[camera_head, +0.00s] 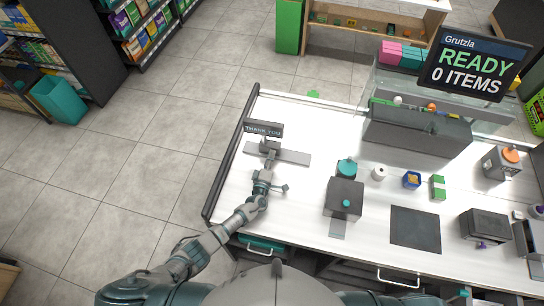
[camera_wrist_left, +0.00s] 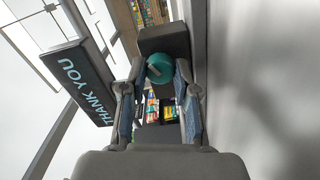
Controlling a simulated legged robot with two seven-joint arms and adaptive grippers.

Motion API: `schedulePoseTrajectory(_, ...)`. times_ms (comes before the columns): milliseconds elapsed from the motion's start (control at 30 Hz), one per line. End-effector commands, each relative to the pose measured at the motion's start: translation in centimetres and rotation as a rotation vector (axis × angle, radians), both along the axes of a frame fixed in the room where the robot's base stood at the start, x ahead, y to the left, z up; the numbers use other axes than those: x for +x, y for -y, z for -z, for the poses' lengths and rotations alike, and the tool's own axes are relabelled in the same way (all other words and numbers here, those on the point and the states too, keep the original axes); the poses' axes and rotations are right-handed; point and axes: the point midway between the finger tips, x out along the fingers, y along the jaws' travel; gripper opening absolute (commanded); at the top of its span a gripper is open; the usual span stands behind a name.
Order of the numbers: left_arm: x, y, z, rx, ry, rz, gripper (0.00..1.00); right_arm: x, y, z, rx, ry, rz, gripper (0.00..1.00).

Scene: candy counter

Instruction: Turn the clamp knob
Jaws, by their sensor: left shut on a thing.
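The teal clamp knob (camera_wrist_left: 160,68) shows in the left wrist view, on the face of a dark clamp block (camera_wrist_left: 164,40). My left gripper (camera_wrist_left: 159,88) is shut on the knob, with one finger on each side of it. In the head view my left gripper (camera_head: 268,163) reaches the clamp block (camera_head: 269,146) at the left end of the white counter. The knob is hidden there by my gripper. The block stands on a grey plate (camera_head: 294,156), beside a dark "THANK YOU" sign (camera_head: 263,128). My right gripper is out of view.
A grey machine (camera_head: 343,197) with teal parts stands right of my left arm. A white roll (camera_head: 379,173), a blue box (camera_head: 412,180) and a green box (camera_head: 438,187) are farther right. A dark mat (camera_head: 415,229) lies near the front. The counter beside my forearm is clear.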

Motion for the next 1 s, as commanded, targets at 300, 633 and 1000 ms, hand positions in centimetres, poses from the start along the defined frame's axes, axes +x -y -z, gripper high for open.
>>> schedulePoseTrajectory(300,-0.1,0.0,0.2,-0.001,-0.004,0.001,0.40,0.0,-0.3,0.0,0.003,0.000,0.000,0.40)
schedulePoseTrajectory(633,-2.4,-0.5,0.2,-0.002,-0.003,0.001,0.40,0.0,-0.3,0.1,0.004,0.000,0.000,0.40)
schedulePoseTrajectory(1000,-4.9,-1.0,0.1,-0.003,-0.003,0.000,0.40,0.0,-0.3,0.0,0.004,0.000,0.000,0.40)
